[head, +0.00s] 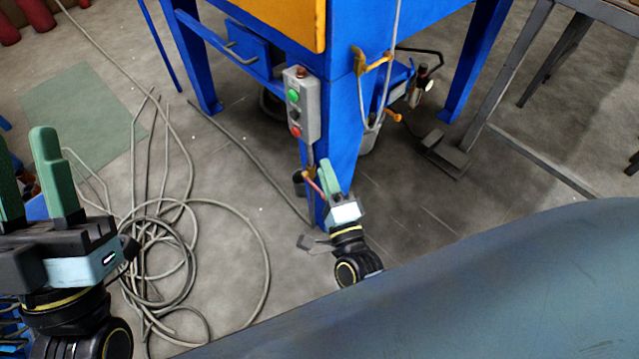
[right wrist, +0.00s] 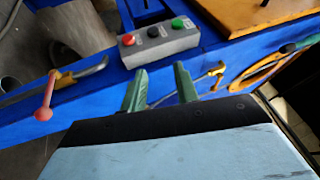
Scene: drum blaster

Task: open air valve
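What looks like the air valve is a small red lever (head: 313,183) on a yellowish fitting, low on the blue machine leg, below the button box. In the right wrist view, the red lever (right wrist: 45,97) stands left of my fingers, apart from them. My right gripper (head: 328,178) is close beside the lever in the head view; its green fingers (right wrist: 161,84) are spread with nothing between them. They point towards the blue frame under the button box. My left gripper (head: 34,180) is open and empty at the left edge, far from the valve.
The grey button box (head: 301,105) with green, black and red buttons is on the leg. A yellow hook-like fitting (head: 372,63) carries a hose to its right. Coiled hose (head: 190,250) lies on the floor. A large grey-blue surface (head: 480,285) fills the lower right.

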